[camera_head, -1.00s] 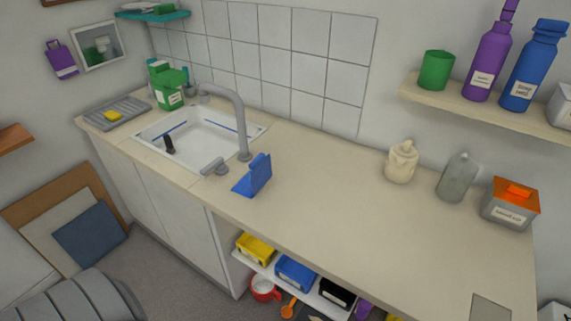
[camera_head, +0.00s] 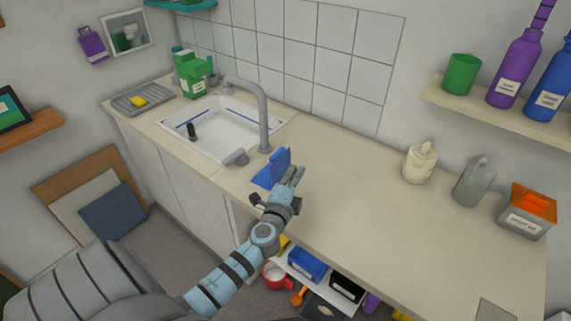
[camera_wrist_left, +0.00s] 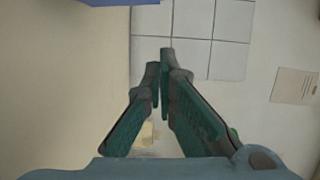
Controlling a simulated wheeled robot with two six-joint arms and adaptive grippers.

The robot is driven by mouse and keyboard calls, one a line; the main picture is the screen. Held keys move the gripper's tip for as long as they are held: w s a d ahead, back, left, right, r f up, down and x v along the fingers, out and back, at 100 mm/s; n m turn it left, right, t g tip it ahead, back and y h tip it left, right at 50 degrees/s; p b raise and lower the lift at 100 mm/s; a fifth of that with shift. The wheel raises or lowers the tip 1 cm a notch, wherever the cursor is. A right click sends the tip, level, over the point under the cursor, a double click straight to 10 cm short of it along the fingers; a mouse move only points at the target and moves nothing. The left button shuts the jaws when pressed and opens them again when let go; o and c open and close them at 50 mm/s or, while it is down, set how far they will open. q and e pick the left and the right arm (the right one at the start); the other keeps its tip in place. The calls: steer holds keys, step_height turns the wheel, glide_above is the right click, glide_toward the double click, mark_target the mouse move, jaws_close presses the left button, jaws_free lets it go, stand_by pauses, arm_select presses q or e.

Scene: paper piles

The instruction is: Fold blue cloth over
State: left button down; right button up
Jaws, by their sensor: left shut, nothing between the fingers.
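The blue cloth (camera_head: 269,174) lies on the counter just right of the sink. One part is flat and another part stands up, so it is bent partway. My left gripper (camera_head: 293,174) reaches in from the front, its fingers at the right side of the cloth's raised part; I cannot tell whether they touch it. In the left wrist view the fingertips of my left gripper (camera_wrist_left: 161,62) are together with nothing between them. A blue edge, likely the cloth (camera_wrist_left: 118,2), shows at the top there. My right gripper is not in view.
The grey faucet (camera_head: 263,118) and white sink (camera_head: 225,135) stand close behind and left of the cloth.

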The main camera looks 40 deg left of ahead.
arm_select(q)
steer(key=a, duration=0.1)
steer(key=w+a, duration=0.1)
steer(key=a, duration=0.3)
steer(key=shift+w+f, duration=0.15)
steer(key=shift+w, duration=0.2)
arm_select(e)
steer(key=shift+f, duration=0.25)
arm_select(q)
steer(key=shift+w+d, duration=0.1)
